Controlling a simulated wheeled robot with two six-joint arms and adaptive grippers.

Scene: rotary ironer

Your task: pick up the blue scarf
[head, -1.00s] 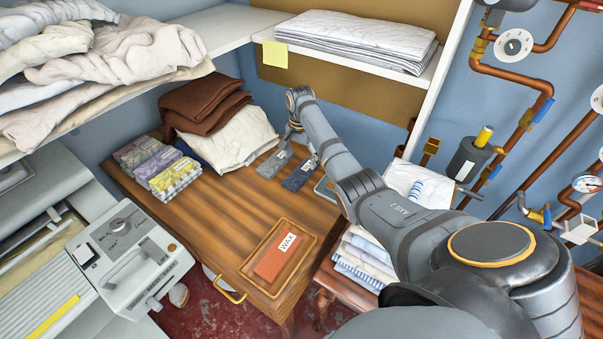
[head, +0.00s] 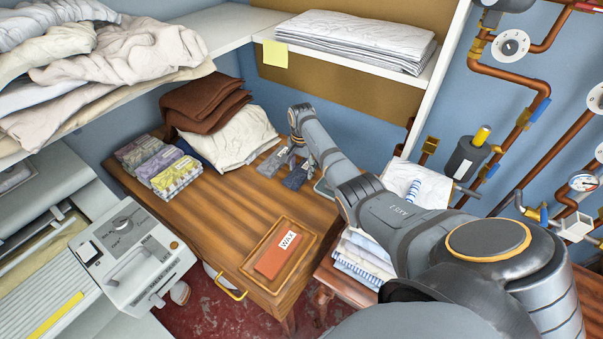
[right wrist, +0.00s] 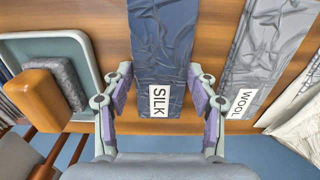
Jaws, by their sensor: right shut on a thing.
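The blue scarf (right wrist: 163,45) lies as a long folded strip on the wooden table, with a white SILK label on its near end. In the head view the scarf (head: 296,178) shows just below my right gripper (head: 297,155). The scarf still looks flat at table level. A grey scarf (right wrist: 262,50) labelled WOOL lies right beside it, close to one finger. My left gripper is not in view.
A grey-green tray (right wrist: 85,58) with a wooden-handled item (right wrist: 38,98) stands close on the other side. Cream cloth (head: 240,140), brown cloth (head: 205,103), folded coloured cloths (head: 158,163) and a WAX tray (head: 301,240) share the table. A shelf (head: 345,64) hangs above.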

